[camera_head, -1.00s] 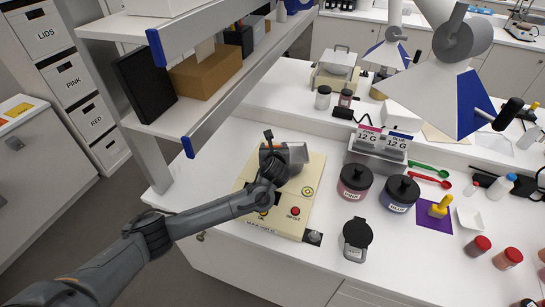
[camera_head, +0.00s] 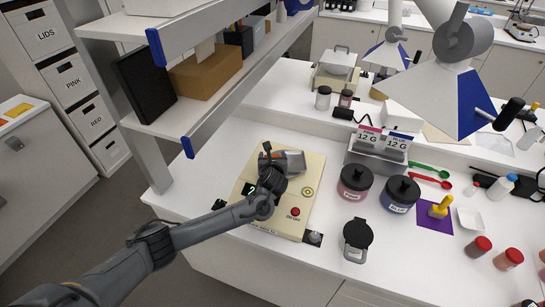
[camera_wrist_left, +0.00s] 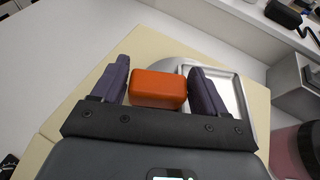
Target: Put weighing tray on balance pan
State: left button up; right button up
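The balance (camera_head: 300,208) is a beige box on the white bench, with a red button and a lit display. My left gripper (camera_head: 275,160) is over it. In the left wrist view, my left gripper (camera_wrist_left: 160,88) has its dark fingers against both sides of an orange block (camera_wrist_left: 158,89), which looks like the weighing tray's handle. The silver square weighing tray (camera_wrist_left: 234,98) lies beyond and right of the fingers; it also shows in the head view (camera_head: 295,158). The round balance pan (camera_wrist_left: 170,64) is partly hidden under the tray. I cannot tell whether they touch. My right gripper is out of view.
Pink (camera_head: 355,180) and blue (camera_head: 399,193) pigment jars stand right of the balance. A black-topped container (camera_head: 357,238) stands in front of them. A shelf unit (camera_head: 205,125) overhangs the bench at the left. A purple mat (camera_head: 432,219) and red-lidded jars are farther right.

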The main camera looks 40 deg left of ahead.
pick_arm(q)
jog(key=o, duration=0.3)
